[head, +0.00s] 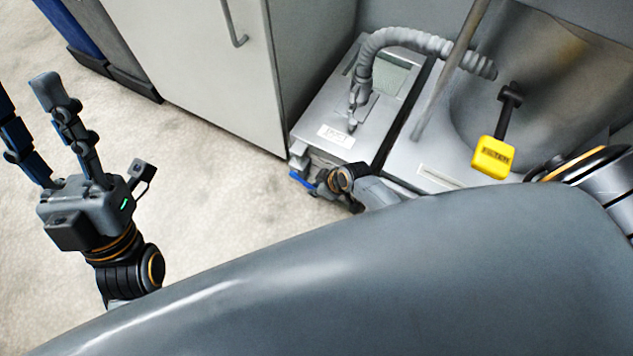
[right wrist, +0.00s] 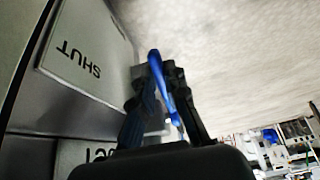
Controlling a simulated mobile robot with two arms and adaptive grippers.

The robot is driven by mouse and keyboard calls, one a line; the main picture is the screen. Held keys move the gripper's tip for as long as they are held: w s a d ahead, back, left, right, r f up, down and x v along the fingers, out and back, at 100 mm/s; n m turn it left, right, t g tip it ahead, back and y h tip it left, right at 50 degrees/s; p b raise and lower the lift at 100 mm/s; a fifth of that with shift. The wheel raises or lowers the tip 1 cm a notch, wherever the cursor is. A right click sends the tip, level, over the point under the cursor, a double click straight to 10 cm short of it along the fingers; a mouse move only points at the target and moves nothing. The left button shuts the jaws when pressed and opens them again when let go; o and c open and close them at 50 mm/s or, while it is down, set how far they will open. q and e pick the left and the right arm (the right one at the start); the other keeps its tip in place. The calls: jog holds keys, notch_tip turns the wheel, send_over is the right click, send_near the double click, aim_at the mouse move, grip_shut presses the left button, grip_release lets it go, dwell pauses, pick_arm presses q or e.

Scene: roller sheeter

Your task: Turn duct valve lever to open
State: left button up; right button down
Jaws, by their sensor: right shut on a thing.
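The duct valve lever is blue; its end (head: 301,180) shows at the front of the grey duct box (head: 322,110), low down. In the right wrist view the blue lever (right wrist: 157,62) runs between the dark fingers. My right gripper (head: 318,183) is shut on it, and my arm and the fingers hide much of the lever and its pivot. A plate marked SHUT (right wrist: 85,55) is beside the fingers in the right wrist view, its text upside down. My left gripper (head: 27,105) is open and empty over the floor at the left.
A ribbed grey hose (head: 410,40) rises from the duct box top. A yellow-tagged black handle (head: 493,157) stands at the right beside a large metal drum (head: 545,70). A grey cabinet (head: 205,65) stands behind left. The floor (head: 210,190) is clear.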

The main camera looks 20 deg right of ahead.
jog(key=c, duration=1.4)
grip_release()
jog(key=shift+o, duration=0.2)
jog(key=shift+r, duration=0.1)
jog(key=v, duration=1.1)
jog(key=shift+s+d+r, duration=0.15)
jog(key=shift+d+r, duration=0.05)
jog(key=shift+r, duration=0.15)
